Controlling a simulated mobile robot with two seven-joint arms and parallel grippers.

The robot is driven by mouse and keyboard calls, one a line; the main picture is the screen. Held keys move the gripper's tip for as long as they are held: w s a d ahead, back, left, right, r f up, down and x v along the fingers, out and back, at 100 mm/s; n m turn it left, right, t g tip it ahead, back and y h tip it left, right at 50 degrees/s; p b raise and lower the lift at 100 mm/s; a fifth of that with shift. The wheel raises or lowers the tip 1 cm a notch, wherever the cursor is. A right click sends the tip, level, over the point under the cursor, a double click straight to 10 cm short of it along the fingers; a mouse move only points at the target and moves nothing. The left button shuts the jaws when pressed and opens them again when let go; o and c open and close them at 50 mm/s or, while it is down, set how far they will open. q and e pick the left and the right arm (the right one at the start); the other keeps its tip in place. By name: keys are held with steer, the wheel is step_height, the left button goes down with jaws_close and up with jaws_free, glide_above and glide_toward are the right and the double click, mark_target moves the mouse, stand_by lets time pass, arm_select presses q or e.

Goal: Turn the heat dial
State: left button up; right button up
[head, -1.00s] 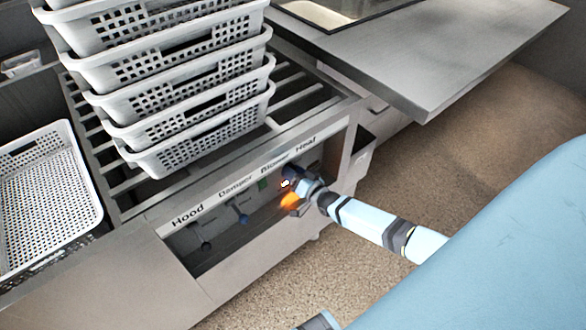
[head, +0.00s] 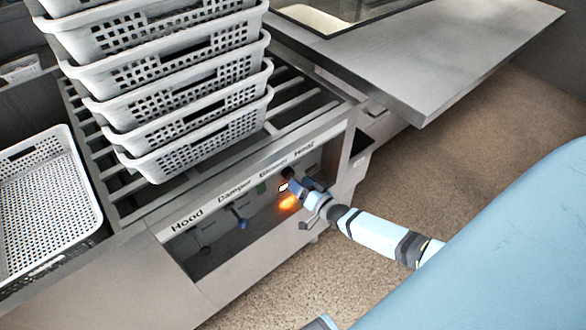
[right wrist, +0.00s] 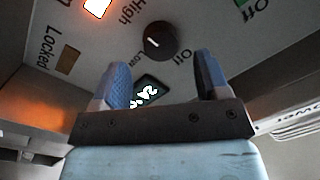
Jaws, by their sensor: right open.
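The heat dial (right wrist: 160,41) is a round black knob with a white pointer mark, among labels reading Low, High and Off in the right wrist view. In the head view the dial (head: 288,172) is a small dark knob under the "Heat" label. My right gripper (right wrist: 161,62) is open and empty. Its two blue fingers lie below the dial in the wrist view, one to each side, apart from it. In the head view the right gripper (head: 303,190) is close in front of the panel, just below and right of the dial. My left gripper is not in view.
The recessed panel has Hood, Damper and Blower labels, with a blue knob (head: 241,222). An orange light (right wrist: 97,6) glows beside the dial; a digital display (right wrist: 152,92) sits below it. Stacked white baskets (head: 185,150) stand on the rack above. A metal table (head: 430,60) is behind.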

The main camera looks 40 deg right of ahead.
arm_select(q)
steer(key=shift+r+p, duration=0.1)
steer(key=shift+p, duration=0.3)
arm_select(e)
steer(key=s+d, duration=0.1)
steer(key=s, duration=0.8)
steer(key=shift+s+d, duration=0.2)
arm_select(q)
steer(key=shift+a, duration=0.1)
arm_select(e)
steer(key=shift+s, duration=0.1)
